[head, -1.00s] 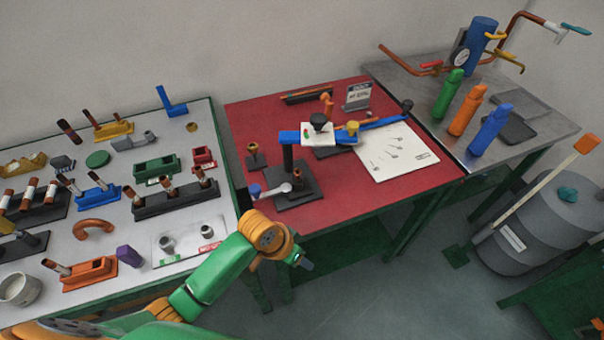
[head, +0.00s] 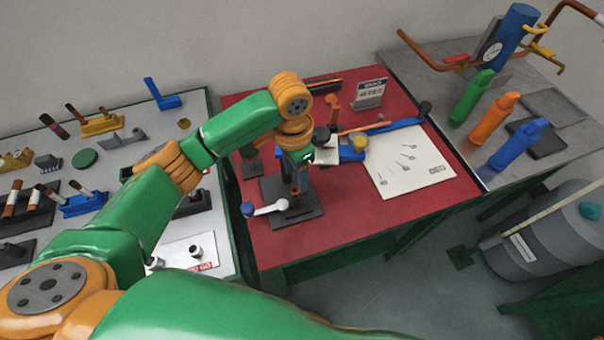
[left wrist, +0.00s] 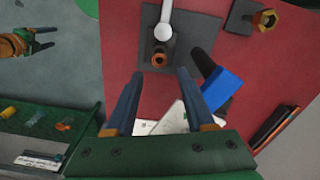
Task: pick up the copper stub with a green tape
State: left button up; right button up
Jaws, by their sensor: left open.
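A short copper stub (left wrist: 159,57) stands upright on a black base plate (left wrist: 183,40) in the left wrist view. I cannot make out green tape on it. In the head view the stub (head: 294,190) is partly hidden under my left gripper (head: 297,170), and the base plate (head: 309,211) lies on the red table. My left gripper (left wrist: 159,74) is open and empty, its fingertips pointing toward the stub, which shows between and just beyond them. An orange and green gripper, seemingly my right one (left wrist: 47,38), shows small at the upper left of the left wrist view.
A blue arm (head: 385,128) of the stand reaches right, near my left gripper. White paper (head: 410,165) lies to the right. The left table (head: 222,225) holds several stubs in holders.

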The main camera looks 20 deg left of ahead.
aim_at(295, 191)
pick_arm(q)
jog(key=f, duration=0.2)
jog(key=f+p, duration=0.1)
jog(key=f, duration=0.1)
jog(key=s+f, duration=0.1)
jog(key=f, duration=0.1)
jog(key=shift+a, duration=0.2)
jog(key=shift+w+f, duration=0.15)
jog(key=shift+w, duration=0.15)
jog(key=shift+c, duration=1.3)
jog(key=shift+s, duration=0.1)
grip_shut()
pick_arm(e)
jog(key=shift+s+a+r, duration=0.1)
jog(key=shift+r, duration=0.7)
